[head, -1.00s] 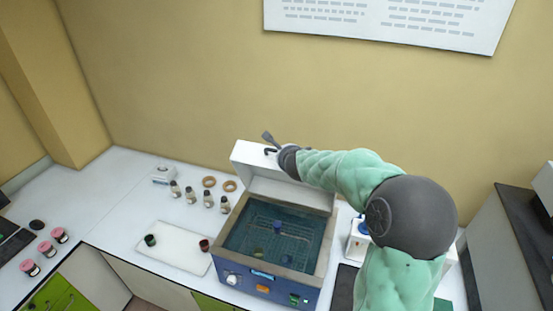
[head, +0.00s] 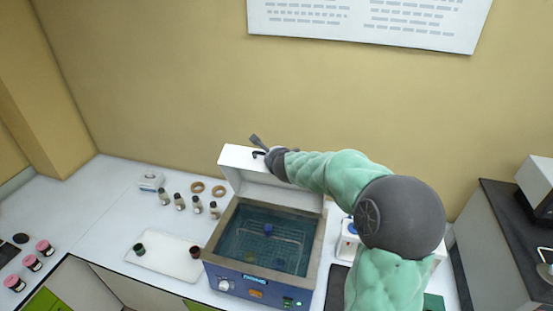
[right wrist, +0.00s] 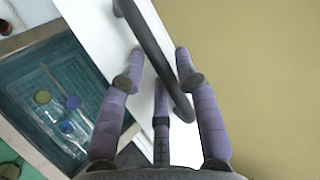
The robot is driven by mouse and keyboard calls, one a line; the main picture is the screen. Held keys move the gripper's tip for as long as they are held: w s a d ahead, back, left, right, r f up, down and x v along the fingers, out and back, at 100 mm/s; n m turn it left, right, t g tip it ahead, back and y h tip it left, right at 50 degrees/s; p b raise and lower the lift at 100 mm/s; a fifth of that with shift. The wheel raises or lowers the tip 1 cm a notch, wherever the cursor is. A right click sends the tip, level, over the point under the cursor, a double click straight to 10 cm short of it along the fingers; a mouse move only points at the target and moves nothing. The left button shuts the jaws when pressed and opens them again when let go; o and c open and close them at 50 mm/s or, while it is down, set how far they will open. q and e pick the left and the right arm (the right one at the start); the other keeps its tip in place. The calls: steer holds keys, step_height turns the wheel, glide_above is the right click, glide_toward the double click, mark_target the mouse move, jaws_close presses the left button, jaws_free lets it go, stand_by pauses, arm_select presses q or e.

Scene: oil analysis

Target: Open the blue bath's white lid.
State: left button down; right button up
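The blue bath (head: 240,285) stands on the counter with its basin uncovered. Its white lid (head: 236,158) is raised and stands up along the bath's back edge. The lid's dark handle (head: 258,154) is near its top and shows large in the right wrist view (right wrist: 152,50). My right gripper (head: 262,147) is at the handle, its arm reaching in from the right. In the right wrist view its purple fingers (right wrist: 160,68) are spread apart, with the handle passing between them; I cannot tell whether they touch it. My left gripper is not in view.
Inside the bath are liquid, a rack and several capped vessels (head: 268,230). Left of it are a white tray (head: 165,262), small bottles (head: 180,202) and rings (head: 197,187). A white device (head: 347,240) is at the right, partly behind my arm.

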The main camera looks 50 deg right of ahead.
steer(key=v, duration=1.1)
steer(key=shift+a, duration=0.2)
steer(key=shift+s+r, duration=0.1)
stand_by(0.3)
